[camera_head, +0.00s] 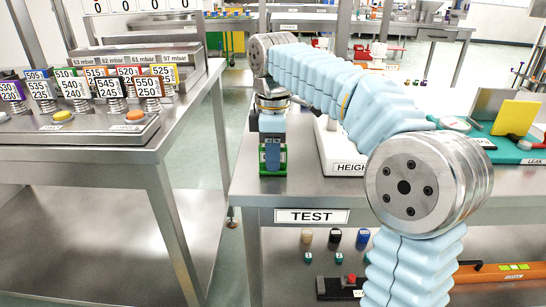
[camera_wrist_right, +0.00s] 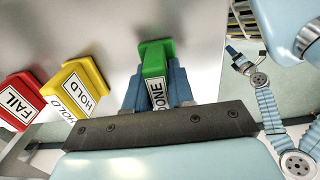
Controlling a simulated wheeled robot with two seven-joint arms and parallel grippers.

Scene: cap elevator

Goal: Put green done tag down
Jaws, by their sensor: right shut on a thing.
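The green DONE tag (camera_wrist_right: 155,68) is between the blue fingers of my right gripper (camera_wrist_right: 157,92) in the wrist view, its white label facing the camera. In the head view, my right gripper (camera_head: 272,150) points down over the left part of the TEST bench (camera_head: 420,190), with green (camera_head: 265,165) showing around its fingertips. I cannot tell whether the tag touches the bench. A blue-sleeved arm at the right of the wrist view seems to be my left one; its gripper (camera_wrist_right: 234,54) is too small to read.
A yellow HOLD tag (camera_wrist_right: 77,85) and a red FAIL tag (camera_wrist_right: 18,100) stand left of the green tag in the wrist view. The white HEIGHT fixture (camera_head: 335,150) is close right of my gripper. A gap separates the bench from the left table (camera_head: 130,165).

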